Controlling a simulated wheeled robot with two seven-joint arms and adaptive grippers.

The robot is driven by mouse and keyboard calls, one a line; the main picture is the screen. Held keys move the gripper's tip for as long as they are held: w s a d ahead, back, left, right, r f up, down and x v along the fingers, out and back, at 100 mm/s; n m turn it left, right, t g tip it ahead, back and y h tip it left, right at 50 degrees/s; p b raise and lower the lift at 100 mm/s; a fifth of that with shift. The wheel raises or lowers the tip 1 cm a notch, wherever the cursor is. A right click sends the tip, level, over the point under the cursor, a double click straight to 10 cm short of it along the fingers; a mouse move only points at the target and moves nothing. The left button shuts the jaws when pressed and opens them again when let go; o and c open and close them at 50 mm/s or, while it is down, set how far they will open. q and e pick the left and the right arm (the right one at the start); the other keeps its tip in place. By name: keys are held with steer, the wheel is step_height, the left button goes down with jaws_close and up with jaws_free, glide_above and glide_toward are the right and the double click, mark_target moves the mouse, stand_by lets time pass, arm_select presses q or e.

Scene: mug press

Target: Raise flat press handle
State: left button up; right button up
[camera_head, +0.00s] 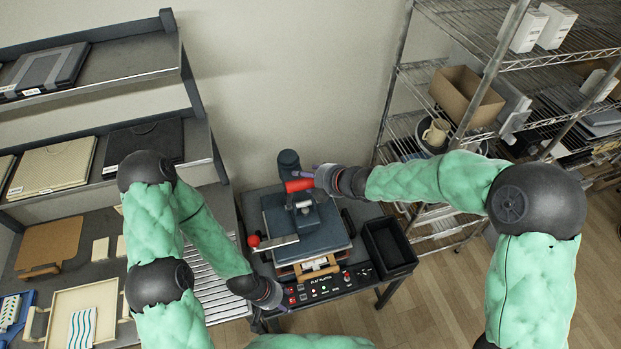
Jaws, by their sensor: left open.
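The flat press (320,238) stands on a small dark table, its upper plate lying level over the base. Its red handle grip (299,185) sticks up at the back of the press. My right gripper (312,174) is at the right end of this grip; its purplish fingers are small and partly hidden, and I cannot tell whether they close on it. My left gripper (281,303) is open and low at the front left corner of the press, by the control panel (325,288); its fingers barely show. A lever with a red ball knob (254,241) is on the press's left side.
A black bin (388,246) sits right of the press. A wire rack (445,110) with a cardboard box (466,97) and a mug (436,132) stands behind right. Shelves and a bench with trays (82,312) fill the left. Open floor lies at the lower right.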

steer(key=shift+f, duration=0.15)
steer(key=shift+s+d+r, duration=0.2)
steer(key=shift+s+r, duration=0.05)
steer(key=v, duration=1.1)
steer(key=shift+r, duration=0.15)
stand_by(0.5)
